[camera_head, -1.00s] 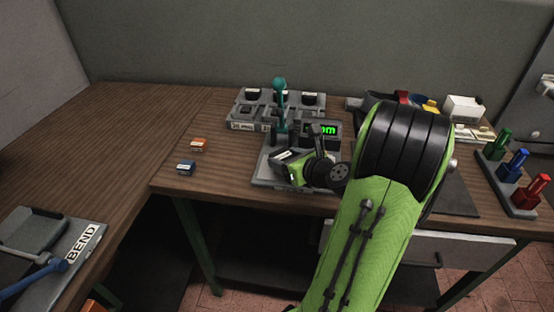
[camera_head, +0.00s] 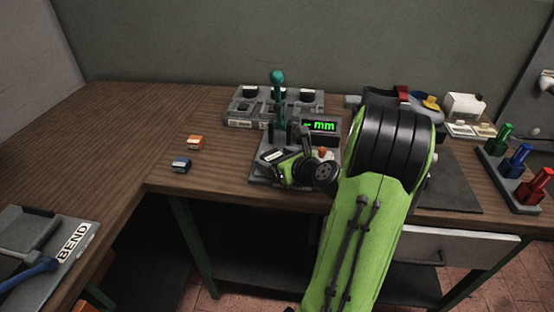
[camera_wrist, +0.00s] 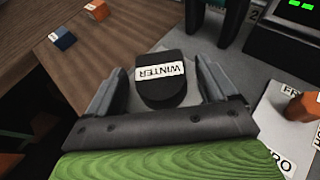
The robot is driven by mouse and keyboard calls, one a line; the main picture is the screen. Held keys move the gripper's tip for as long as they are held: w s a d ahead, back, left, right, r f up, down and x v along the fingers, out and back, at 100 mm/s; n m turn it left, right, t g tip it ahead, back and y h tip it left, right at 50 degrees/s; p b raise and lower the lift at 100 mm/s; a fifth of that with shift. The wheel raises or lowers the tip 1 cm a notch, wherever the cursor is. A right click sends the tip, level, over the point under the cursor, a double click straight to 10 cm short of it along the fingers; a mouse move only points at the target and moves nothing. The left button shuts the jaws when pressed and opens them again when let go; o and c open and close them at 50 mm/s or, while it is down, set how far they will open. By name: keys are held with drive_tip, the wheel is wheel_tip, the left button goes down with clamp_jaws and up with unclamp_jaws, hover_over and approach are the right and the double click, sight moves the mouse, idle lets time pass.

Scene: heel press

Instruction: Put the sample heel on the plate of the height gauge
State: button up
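The sample heel, a black block with a white WINTER label (camera_wrist: 160,92), lies on a grey surface that looks like the height gauge's plate. In the head view its label (camera_head: 272,156) shows just left of my gripper. My gripper (camera_wrist: 162,72) has one finger on each side of the heel, with a narrow gap at both sides, so it looks open around it. The height gauge (camera_head: 256,177) has a grey base, a teal-knobbed lever (camera_head: 278,77) and a green display (camera_head: 321,126) reading dashes and mm. My gripper hides part of the base.
A grey slotted rack (camera_head: 238,122) with black pieces stands behind the gauge. An orange block (camera_head: 195,142) and a blue block (camera_head: 181,165) lie to the left. An orange button (camera_wrist: 303,106) is on the gauge base. Green, blue and red pegs stand at far right (camera_head: 520,165).

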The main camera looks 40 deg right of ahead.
drive_tip(key=shift+s+r, duration=0.25)
drive_tip(key=shift+r, duration=0.05)
drive_tip(key=p+v, duration=0.2)
drive_tip(key=v, duration=0.9)
drive_tip(key=shift+p, duration=0.35)
drive_tip(key=shift+s+a+r, duration=0.1)
drive_tip(key=shift+a, duration=0.2)
drive_tip(key=w+a+f+n+g+y, duration=0.15)
drive_tip(key=a+n+g+y, duration=0.3)
drive_tip(key=a+n, duration=1.2)
drive_tip(key=s+a+r+n+g+h, duration=0.1)
drive_tip(key=s+a+n, duration=0.3)
drive_tip(key=n, duration=0.6)
drive_tip(key=s+a+r+n+g+h, duration=0.2)
drive_tip(key=s+a+r+n, duration=0.2)
drive_tip(key=n, duration=0.7)
drive_tip(key=shift+s+r, duration=0.2)
drive_tip(key=shift+s, duration=1)
